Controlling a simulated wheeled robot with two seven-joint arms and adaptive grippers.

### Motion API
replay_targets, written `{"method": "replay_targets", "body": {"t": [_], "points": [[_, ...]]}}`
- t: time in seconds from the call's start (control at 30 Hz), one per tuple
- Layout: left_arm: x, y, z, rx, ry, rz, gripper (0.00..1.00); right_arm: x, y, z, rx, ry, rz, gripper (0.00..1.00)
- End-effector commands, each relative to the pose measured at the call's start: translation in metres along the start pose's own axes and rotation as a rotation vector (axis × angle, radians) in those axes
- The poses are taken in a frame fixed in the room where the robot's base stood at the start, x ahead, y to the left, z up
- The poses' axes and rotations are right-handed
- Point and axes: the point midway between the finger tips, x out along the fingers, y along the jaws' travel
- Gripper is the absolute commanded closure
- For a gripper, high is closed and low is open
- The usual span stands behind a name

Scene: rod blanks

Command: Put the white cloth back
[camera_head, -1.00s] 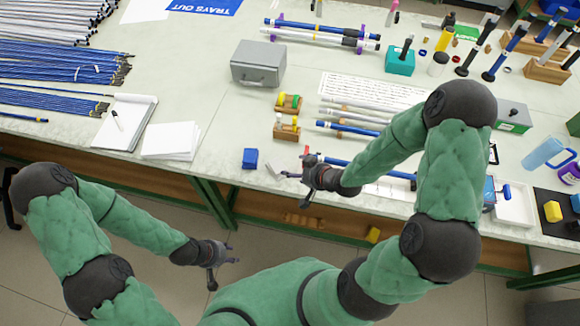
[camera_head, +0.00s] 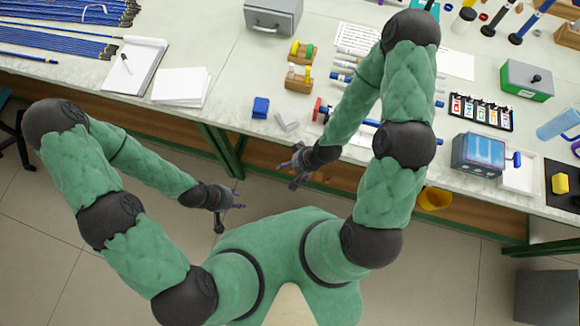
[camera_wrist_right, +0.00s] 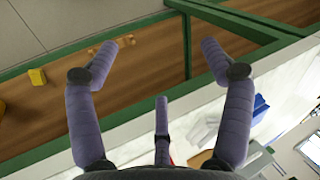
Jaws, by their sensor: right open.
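A small whitish folded piece (camera_head: 287,121), probably the white cloth, lies near the table's front edge, just right of a blue block-like piece (camera_head: 261,107). My right gripper (camera_head: 290,166) is open and empty at the front edge, below and apart from the whitish piece. In the right wrist view its spread fingers (camera_wrist_right: 162,58) have nothing between them; the blue piece (camera_wrist_right: 260,107) shows beyond the right finger. My left gripper (camera_head: 232,212) looks open and empty, over the floor in front of the table.
White paper stack (camera_head: 181,86) and notepad (camera_head: 134,64) lie left on the table (camera_head: 225,65). Small wooden holders (camera_head: 299,78) stand behind the whitish piece. A blue-fronted box (camera_head: 478,154) and white tray (camera_head: 520,172) are at the right. A yellow bin (camera_head: 434,198) is below the table.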

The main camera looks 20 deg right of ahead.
Motion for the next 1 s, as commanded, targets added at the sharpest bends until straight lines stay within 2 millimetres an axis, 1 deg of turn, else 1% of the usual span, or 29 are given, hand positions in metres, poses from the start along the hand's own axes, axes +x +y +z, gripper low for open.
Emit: {"method": "replay_targets", "body": {"t": [0.03,0.1,0.2,0.3,0.43,0.67,0.73,0.87,1.0], "points": [[0.0,0.0,0.0,0.0,0.0,0.0,0.6,0.009,-0.002,0.013,0.007,-0.043,0.009,0.19],[0.0,0.0,0.0,0.0,0.0,0.0,0.6,0.017,-0.004,0.028,0.016,-0.091,0.022,0.19],[0.0,0.0,0.0,0.0,0.0,0.0,0.6,0.024,-0.005,0.043,0.029,-0.138,0.038,0.19],[0.0,0.0,0.0,0.0,0.0,0.0,0.6,0.028,-0.006,0.052,0.035,-0.166,0.047,0.19],[0.0,0.0,0.0,0.0,0.0,0.0,0.6,0.029,-0.006,0.055,0.037,-0.176,0.05,0.19],[0.0,0.0,0.0,0.0,0.0,0.0,0.6,0.029,-0.005,0.054,0.038,-0.175,0.05,0.19],[0.003,-0.001,0.0,0.0,0.0,0.0,0.6,0.032,-0.004,0.055,0.038,-0.175,0.05,0.19],[0.016,-0.006,-0.001,0.0,0.0,0.0,0.6,0.045,0.001,0.057,0.038,-0.174,0.05,0.19],[0.038,-0.014,-0.001,0.0,0.0,0.0,0.6,0.066,0.01,0.06,0.038,-0.174,0.05,0.19]]}}
